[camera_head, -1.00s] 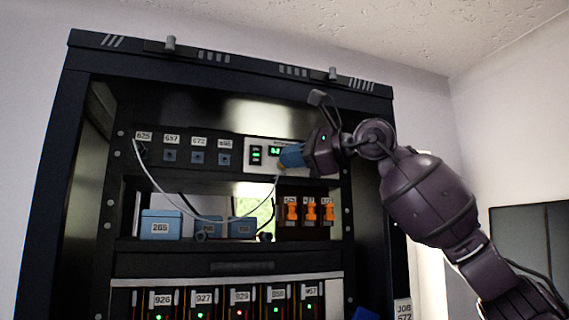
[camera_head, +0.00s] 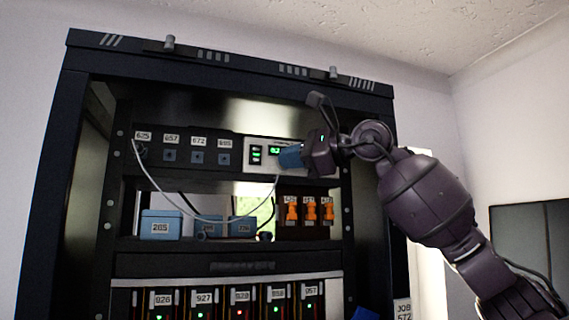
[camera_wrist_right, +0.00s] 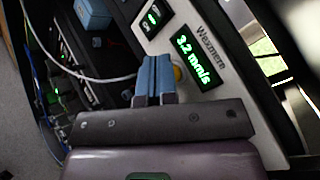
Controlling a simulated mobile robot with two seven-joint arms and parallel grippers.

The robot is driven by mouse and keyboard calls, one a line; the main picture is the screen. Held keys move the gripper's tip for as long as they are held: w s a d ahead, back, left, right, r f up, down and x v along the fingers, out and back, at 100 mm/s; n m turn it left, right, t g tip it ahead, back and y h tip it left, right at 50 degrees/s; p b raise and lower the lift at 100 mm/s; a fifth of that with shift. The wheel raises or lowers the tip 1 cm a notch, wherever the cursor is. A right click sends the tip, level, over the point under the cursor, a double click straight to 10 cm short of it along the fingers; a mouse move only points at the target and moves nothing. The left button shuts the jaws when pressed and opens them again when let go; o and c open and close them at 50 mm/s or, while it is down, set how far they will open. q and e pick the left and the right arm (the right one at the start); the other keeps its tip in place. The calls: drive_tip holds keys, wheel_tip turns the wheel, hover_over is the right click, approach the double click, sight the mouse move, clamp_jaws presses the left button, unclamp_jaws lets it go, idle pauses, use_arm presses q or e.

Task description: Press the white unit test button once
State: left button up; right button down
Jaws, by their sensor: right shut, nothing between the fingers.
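The white unit (camera_head: 250,166) is a pale panel in the upper part of the rack, with green displays. In the right wrist view the white unit (camera_wrist_right: 222,98) shows a display (camera_wrist_right: 195,58) reading about 3.2 mm/s. A yellow button (camera_wrist_right: 178,73) on it is mostly hidden behind my blue fingers. My right gripper (camera_head: 281,157) is shut and empty, its fingertips at the right part of the unit. In the right wrist view my right gripper (camera_wrist_right: 154,60) overlaps the button; I cannot tell whether they touch. My left gripper is not in view.
A white cable (camera_head: 152,187) hangs in a loop from the left socket panel towards the unit. Blue boxes (camera_head: 160,226) and orange switches (camera_head: 309,210) sit on the shelf below. Several modules with small lights (camera_head: 202,300) fill the lower row.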

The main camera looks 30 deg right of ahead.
drive_tip(key=shift+w, duration=0.2)
idle(0.3)
drive_tip(key=shift+s, duration=0.15)
drive_tip(key=shift+s+a, duration=0.15)
drive_tip(key=shift+s, duration=0.45)
drive_tip(key=shift+s+b, duration=0.1)
drive_tip(key=shift+b, duration=0.2)
drive_tip(key=s, duration=0.2)
drive_tip(key=s+a+b, duration=0.1)
drive_tip(key=s, duration=0.1)
drive_tip(key=shift+s+a, duration=0.1)
drive_tip(key=shift+s, duration=0.25)
idle(0.4)
